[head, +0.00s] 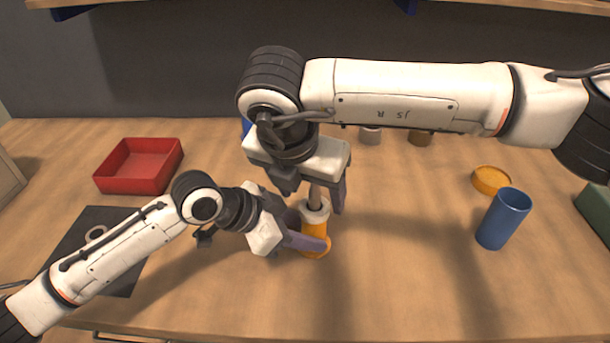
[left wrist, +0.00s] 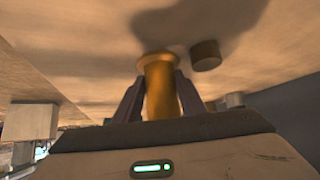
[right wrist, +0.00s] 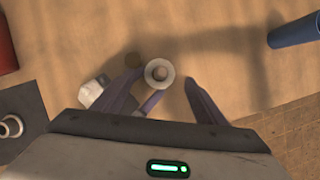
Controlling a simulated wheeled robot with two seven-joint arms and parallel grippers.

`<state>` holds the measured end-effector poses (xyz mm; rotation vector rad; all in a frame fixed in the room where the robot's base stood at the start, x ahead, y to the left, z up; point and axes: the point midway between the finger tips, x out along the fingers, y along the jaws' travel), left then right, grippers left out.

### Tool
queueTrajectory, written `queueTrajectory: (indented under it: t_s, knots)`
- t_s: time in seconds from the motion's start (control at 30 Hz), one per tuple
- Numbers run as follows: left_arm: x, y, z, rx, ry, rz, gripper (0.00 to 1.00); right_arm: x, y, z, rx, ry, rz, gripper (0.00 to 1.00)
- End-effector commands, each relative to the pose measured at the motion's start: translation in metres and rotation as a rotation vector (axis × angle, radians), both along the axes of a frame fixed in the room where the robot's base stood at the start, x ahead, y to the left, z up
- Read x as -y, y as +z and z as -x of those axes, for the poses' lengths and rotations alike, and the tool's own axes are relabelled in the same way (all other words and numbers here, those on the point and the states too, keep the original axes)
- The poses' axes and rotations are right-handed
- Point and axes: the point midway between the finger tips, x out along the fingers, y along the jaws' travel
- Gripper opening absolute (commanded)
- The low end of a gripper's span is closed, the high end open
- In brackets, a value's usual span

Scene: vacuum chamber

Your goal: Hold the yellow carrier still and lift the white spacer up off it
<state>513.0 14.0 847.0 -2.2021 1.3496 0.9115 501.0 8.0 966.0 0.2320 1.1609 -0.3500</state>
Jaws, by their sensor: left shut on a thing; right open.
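The yellow carrier (head: 314,248) stands upright on the table. My left gripper (head: 308,237) is shut on the carrier's body from the left; the left wrist view shows the carrier (left wrist: 160,88) between both fingers. My right gripper (head: 316,188) is open above, pointing down, fingers on either side of the peg. In the right wrist view the spacer (right wrist: 151,75) lies between its spread fingertips, nearer the left one, with no clear contact visible.
A red tray (head: 139,188) stands at left, near a black mat (head: 121,283) bearing a white ring (head: 96,234). A blue cup (head: 502,220) and an orange dish (head: 490,180) stand at right. The front right table is clear.

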Motion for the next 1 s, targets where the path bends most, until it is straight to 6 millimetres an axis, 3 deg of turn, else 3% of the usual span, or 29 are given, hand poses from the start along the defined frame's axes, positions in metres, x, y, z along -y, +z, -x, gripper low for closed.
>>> queueTrajectory:
  t_s: [0.2, 0.6, 0.87, 1.0]
  knots:
    - [0.0, -0.001, 0.0, -0.002, 0.001, -0.002, 0.16, 0.004, -0.025, -0.01, -0.001, 0.001, -0.001, 0.65]
    - [0.0, -0.001, 0.0, -0.002, 0.001, -0.002, 0.16, 0.005, -0.032, -0.012, 0.0, 0.002, -0.002, 0.65]
    - [0.0, -0.001, 0.0, -0.002, 0.001, -0.002, 0.16, 0.005, -0.032, -0.012, 0.0, 0.002, -0.002, 0.23]
    - [0.0, -0.001, 0.0, -0.002, 0.001, -0.002, 0.16, 0.005, -0.03, -0.012, 0.001, 0.002, -0.001, 0.21]
